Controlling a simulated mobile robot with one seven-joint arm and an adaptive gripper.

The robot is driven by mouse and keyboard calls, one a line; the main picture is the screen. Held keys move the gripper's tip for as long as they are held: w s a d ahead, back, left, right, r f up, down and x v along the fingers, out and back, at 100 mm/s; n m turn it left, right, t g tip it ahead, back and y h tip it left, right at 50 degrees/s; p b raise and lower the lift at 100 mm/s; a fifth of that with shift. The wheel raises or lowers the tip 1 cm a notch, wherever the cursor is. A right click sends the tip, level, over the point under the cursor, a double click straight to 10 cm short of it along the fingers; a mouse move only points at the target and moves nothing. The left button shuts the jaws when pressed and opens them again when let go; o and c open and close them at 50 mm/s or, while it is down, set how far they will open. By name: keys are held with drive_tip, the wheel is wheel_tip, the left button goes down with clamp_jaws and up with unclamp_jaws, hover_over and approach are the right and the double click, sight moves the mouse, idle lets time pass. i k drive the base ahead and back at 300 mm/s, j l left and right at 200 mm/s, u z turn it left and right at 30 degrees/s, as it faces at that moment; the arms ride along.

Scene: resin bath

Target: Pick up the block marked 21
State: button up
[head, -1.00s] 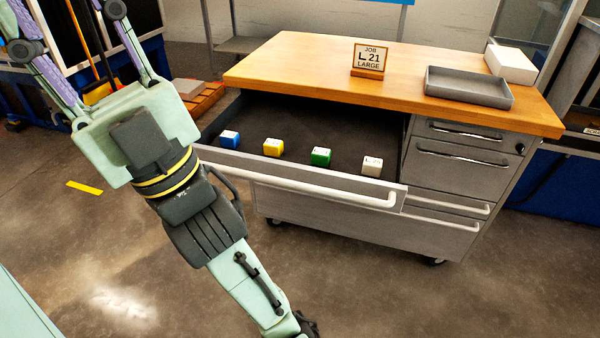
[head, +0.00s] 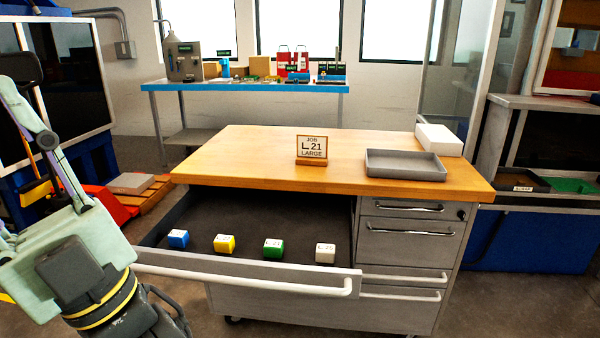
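Several small blocks sit in a row in the open dark-lined drawer (head: 330,212), near its front wall. From left to right they are a blue block (head: 178,239), a yellow block (head: 224,244), a green block (head: 273,250) and a white block (head: 325,254). Each has a pale top with small dark marks, too small to read surely, so I cannot tell which is marked 21. A sign (head: 312,147) on the worktop reads "JOB L 21 LARGE". Part of my arm shows at the lower left, beside the drawer; my gripper is not in view.
The wooden worktop (head: 240,160) overhangs the back of the drawer. On it are an empty grey tray (head: 405,165) and a white box (head: 440,140). A white handle (head: 250,284) runs along the drawer front. A blue-edged bench (head: 250,88) with equipment stands behind.

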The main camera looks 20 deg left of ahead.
sight(272, 249)
drive_tip(key=u, duration=0.85)
